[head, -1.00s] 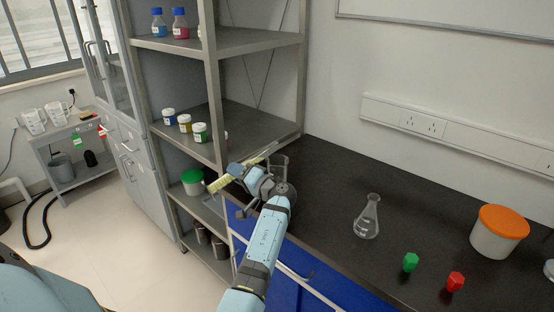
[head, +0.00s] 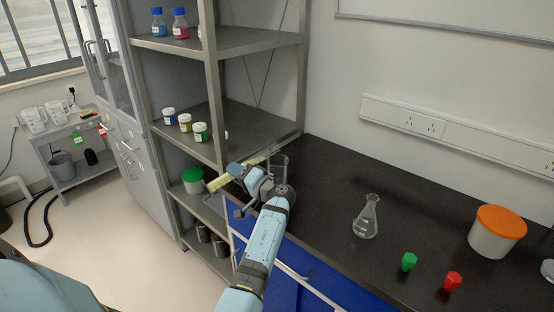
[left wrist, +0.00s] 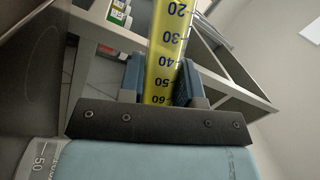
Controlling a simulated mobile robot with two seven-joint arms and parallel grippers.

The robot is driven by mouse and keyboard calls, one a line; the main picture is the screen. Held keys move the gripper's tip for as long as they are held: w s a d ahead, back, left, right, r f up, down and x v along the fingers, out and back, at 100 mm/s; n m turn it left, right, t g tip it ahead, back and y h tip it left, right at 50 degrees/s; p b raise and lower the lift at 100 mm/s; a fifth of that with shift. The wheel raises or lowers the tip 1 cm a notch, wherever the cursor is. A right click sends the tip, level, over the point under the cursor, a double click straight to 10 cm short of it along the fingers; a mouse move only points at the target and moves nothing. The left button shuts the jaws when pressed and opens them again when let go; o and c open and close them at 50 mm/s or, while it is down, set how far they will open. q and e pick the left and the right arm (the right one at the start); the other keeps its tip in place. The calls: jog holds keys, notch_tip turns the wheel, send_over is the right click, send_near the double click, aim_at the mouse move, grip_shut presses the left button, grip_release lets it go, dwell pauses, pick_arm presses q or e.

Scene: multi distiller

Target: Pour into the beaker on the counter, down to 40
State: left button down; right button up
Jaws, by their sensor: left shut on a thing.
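My left gripper (head: 238,171) is shut on a graduated cylinder (head: 217,183) holding yellow liquid. The cylinder lies tilted close to level, its far end reaching right toward the clear beaker (head: 281,163) on the counter. In the left wrist view the cylinder (left wrist: 167,45) stands between the fingers (left wrist: 160,82), with marks 20 to 60 readable and yellow behind them. A piece of glass marked 50 (left wrist: 38,160) shows at the lower left there. My left wrist hides much of the beaker, so its liquid level cannot be read. My right gripper is out of view.
A metal shelf (head: 262,124) with several capped jars stands behind and left of the cylinder. On the dark counter (head: 320,200) are a conical flask (head: 366,217), green (head: 409,262) and red (head: 453,281) pieces and an orange-lidded tub (head: 497,232).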

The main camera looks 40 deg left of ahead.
pick_arm(q)
jog(key=shift+s+a+r+m+p, duration=0.1)
jog(key=shift+s+r+m+p, duration=0.05)
jog(key=shift+r+m+p, duration=0.35)
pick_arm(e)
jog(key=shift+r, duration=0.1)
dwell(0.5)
pick_arm(q)
jog(key=shift+s+r+m+y+p, duration=0.2)
jog(key=shift+r+m+y+p, duration=0.2)
jog(key=shift+r+p, duration=0.25)
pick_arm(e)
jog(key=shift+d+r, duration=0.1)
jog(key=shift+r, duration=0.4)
pick_arm(q)
jog(key=shift+r+m+t, duration=0.3)
jog(key=shift+m, duration=0.4)
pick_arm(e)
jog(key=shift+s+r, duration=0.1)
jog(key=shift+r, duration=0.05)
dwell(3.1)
